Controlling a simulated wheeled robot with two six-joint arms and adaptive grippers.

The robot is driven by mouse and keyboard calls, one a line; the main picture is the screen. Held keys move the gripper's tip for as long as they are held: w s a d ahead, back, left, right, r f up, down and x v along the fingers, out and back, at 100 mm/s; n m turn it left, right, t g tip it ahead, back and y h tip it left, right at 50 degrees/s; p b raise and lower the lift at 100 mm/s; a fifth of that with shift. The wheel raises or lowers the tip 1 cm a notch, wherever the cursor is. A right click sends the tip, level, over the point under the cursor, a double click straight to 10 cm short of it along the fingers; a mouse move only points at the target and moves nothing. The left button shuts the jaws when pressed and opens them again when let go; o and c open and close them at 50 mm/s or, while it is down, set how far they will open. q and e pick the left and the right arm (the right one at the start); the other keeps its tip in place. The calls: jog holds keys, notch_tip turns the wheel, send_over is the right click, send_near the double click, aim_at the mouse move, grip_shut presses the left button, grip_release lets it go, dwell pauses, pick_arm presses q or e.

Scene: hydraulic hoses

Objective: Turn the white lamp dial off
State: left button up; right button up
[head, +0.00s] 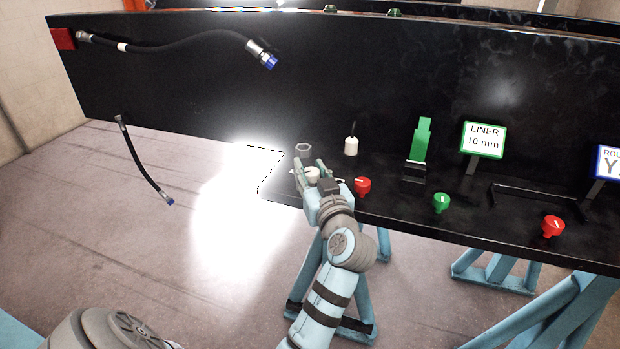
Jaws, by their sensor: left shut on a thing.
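The white dial (312,174) sits near the left end of the black bench, at its front edge. My left gripper (310,168) is at the dial, with its fingers on both sides of it and shut on it. The fingers and palm partly hide the dial, so I cannot read its pointer. A bright patch of light lies on the floor to the left of the gripper. My right gripper is not in view.
A red dial (362,187) stands close to the right of my gripper. A green dial (441,203) and another red dial (552,226) are farther right. A white fitting (351,146) and a grey hex nut (303,150) stand behind. Hoses (170,45) hang at the upper left.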

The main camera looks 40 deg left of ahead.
aim_at(310, 171)
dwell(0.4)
pick_arm(q)
jog(key=o, duration=1.2)
notch_tip(310, 171, up, 10)
jog(key=shift+r, duration=0.1)
jog(key=shift+s+a, duration=0.1)
